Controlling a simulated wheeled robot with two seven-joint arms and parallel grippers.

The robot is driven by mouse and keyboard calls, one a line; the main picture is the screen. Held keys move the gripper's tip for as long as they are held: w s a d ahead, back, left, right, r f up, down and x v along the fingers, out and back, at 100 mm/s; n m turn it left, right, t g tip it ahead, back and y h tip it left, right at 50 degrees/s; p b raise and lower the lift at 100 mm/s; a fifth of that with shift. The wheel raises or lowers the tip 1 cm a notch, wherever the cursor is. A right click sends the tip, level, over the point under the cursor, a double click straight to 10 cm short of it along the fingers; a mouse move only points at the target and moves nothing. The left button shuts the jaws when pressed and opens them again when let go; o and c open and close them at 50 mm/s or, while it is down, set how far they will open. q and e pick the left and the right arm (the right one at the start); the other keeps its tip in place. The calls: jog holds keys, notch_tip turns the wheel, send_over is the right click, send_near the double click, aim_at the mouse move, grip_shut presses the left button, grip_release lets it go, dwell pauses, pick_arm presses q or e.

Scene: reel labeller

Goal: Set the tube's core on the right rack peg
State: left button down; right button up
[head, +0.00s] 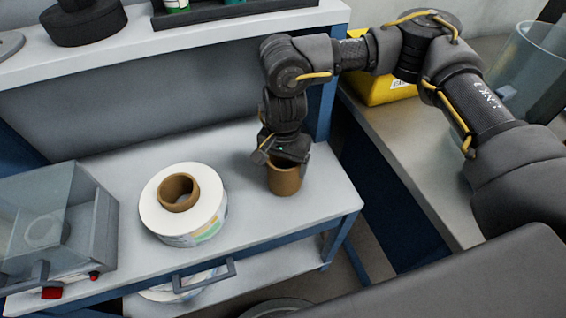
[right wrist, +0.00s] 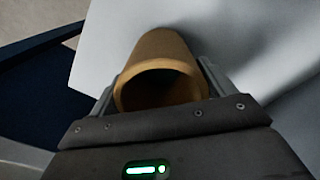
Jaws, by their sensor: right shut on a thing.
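A brown cardboard core (head: 284,180) stands upright at the right part of the grey bench top. My right gripper (head: 287,160) comes down on it from above and is shut on its upper end. In the right wrist view the core (right wrist: 158,75) sits between the two fingers, with its open end facing the camera. I cannot tell whether the core's lower end touches the bench. A rack peg is not clearly seen in either view. My left gripper is not in view.
A white label reel (head: 205,206) with a brown core in its middle stands on the bench (head: 120,165), left of my gripper. A clear-lidded box (head: 58,222) is at the far left. A shelf (head: 200,40) runs along the back. A yellow bin (head: 378,88) is behind my right arm.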

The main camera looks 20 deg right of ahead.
jog(key=o, duration=0.8)
jog(key=shift+c, duration=0.2)
jog(key=shift+o, duration=0.8)
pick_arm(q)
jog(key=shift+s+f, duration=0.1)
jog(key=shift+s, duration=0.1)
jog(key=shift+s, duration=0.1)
pick_arm(e)
notch_tip(320, 180, up, 11)
jog(key=shift+f, duration=0.1)
